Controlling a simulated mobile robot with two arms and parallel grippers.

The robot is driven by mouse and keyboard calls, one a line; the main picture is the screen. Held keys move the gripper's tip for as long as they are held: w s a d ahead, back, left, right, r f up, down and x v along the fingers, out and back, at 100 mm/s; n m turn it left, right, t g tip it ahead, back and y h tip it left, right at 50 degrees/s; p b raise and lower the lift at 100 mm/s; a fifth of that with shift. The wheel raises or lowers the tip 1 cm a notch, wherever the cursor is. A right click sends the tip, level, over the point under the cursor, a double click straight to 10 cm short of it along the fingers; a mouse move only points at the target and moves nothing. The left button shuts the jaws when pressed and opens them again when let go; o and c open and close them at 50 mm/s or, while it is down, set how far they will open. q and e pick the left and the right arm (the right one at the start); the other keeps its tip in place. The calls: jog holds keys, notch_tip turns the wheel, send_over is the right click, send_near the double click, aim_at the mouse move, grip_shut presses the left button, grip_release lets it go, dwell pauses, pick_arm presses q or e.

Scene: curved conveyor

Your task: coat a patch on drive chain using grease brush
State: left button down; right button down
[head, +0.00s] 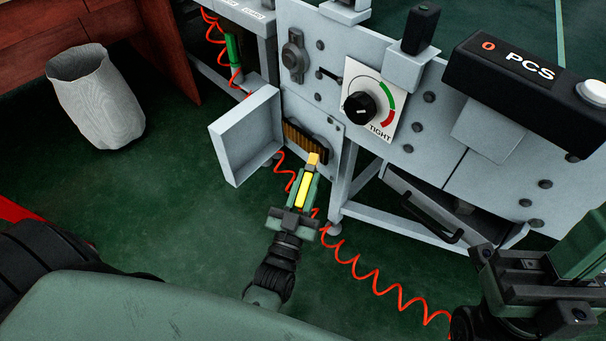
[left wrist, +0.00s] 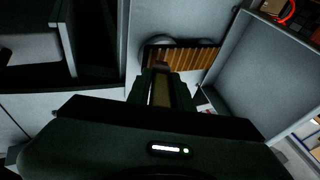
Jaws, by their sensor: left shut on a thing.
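The grease brush has a yellow handle (head: 304,188) and a tan head (head: 313,159); it also shows in the left wrist view (left wrist: 161,90). My left gripper (head: 304,186) is shut on the handle, with the head pointing away from me. The drive chain (head: 303,138) is a brown, ribbed strip in an opening of the grey machine; in the left wrist view (left wrist: 185,58) the brush tip overlaps its lower left part. I cannot tell whether they touch. My right gripper (head: 570,262) is at the lower right, partly cut off; its fingertips are unclear.
An open grey cover (head: 246,136) stands left of the chain. A tension dial (head: 370,100) marked TIGHT and a PCS box (head: 525,75) are to the right. A red coiled cord (head: 370,278) hangs below. A grey bin (head: 97,97) stands on the open floor at left.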

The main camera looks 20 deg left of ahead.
pick_arm(q)
jog(key=shift+w+a+n+y+p, duration=0.55)
jog(key=shift+a+n+y+p, duration=0.05)
jog(key=shift+n, duration=0.3)
jog(key=w+a, duration=0.4)
jog(key=a, duration=0.6)
jog(key=shift+a+f+p, duration=0.15)
jog(key=shift+f+p, duration=0.05)
jog(key=shift+p, duration=0.2)
dwell(0.4)
